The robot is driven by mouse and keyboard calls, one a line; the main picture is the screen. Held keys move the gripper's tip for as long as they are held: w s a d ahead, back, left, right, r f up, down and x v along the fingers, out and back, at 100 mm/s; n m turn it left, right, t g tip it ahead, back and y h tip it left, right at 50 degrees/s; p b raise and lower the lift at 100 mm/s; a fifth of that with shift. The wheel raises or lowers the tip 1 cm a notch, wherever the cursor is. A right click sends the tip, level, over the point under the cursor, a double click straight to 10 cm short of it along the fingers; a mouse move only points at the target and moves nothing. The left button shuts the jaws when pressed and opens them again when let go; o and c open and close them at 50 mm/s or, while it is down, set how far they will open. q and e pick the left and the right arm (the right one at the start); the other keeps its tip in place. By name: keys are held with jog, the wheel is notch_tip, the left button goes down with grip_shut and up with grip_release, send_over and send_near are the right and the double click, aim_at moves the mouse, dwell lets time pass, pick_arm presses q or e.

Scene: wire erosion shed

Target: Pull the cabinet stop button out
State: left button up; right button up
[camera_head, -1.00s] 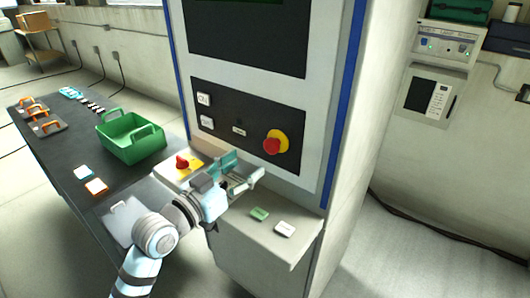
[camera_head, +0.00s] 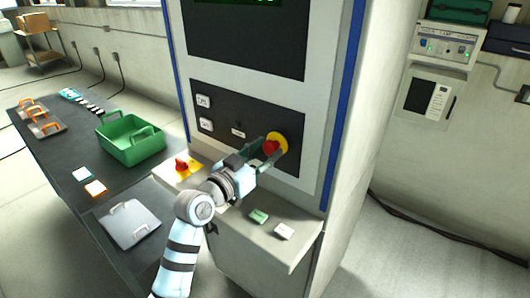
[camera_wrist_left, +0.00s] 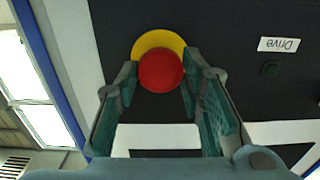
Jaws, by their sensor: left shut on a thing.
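The cabinet stop button (camera_head: 270,147) is a red mushroom knob on a yellow round plate (camera_head: 283,142), set in the cabinet's black panel. My left gripper (camera_head: 268,150) is at the button, its green-padded fingers on either side of the red knob and shut on it. In the left wrist view the red knob (camera_wrist_left: 160,71) sits between the fingertips (camera_wrist_left: 159,80), with the yellow plate (camera_wrist_left: 158,39) behind it. Part of the knob is hidden by a finger in the head view. My right gripper is not in view.
A ledge below the panel holds a red rotary switch on a yellow plate (camera_head: 184,167), a green block (camera_head: 259,216) and a white block (camera_head: 284,231). A dark bench at left carries a green basket (camera_head: 130,150) and a grey lidded plate (camera_head: 115,225).

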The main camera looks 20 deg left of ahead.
pick_arm(q)
jog(key=shift+s+a, duration=0.15)
grip_shut()
jog(key=shift+s, duration=0.35)
jog(key=shift+a+f, duration=0.1)
jog(key=o, duration=1)
grip_release()
jog(key=o, duration=0.3)
jog(key=shift+s, duration=0.1)
jog(key=shift+a, duration=0.1)
